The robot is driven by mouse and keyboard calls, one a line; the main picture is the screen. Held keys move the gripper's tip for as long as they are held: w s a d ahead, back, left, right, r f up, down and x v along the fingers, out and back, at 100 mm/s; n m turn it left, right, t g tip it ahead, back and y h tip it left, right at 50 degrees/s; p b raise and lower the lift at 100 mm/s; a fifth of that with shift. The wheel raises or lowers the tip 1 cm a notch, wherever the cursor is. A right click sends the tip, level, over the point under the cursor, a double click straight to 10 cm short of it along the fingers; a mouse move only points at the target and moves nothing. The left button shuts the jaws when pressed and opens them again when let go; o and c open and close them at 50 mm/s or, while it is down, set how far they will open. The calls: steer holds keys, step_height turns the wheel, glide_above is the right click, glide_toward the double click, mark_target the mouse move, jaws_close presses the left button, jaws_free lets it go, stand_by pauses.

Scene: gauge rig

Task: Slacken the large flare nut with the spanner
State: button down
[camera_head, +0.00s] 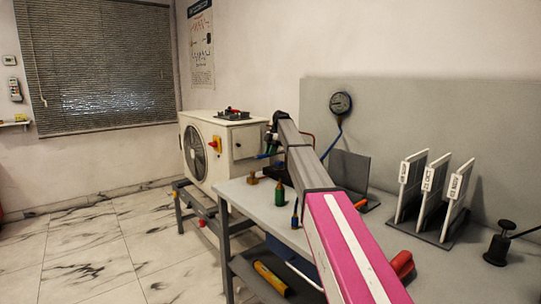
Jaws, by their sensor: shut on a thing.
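The large flare nut cannot be told apart among the small dark and green fittings there. Whether the spanner touches the nut cannot be seen.
The grey bench (262,212) carries a green bottle (279,193), a brass-coloured piece (253,179), a rack of white panels (432,195) and a black plunger-like tool (497,245). A blue-hosed gauge (341,104) hangs on the backboard. A yellow tool (270,278) lies on the lower shelf.

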steer(key=shift+r, duration=1.6)
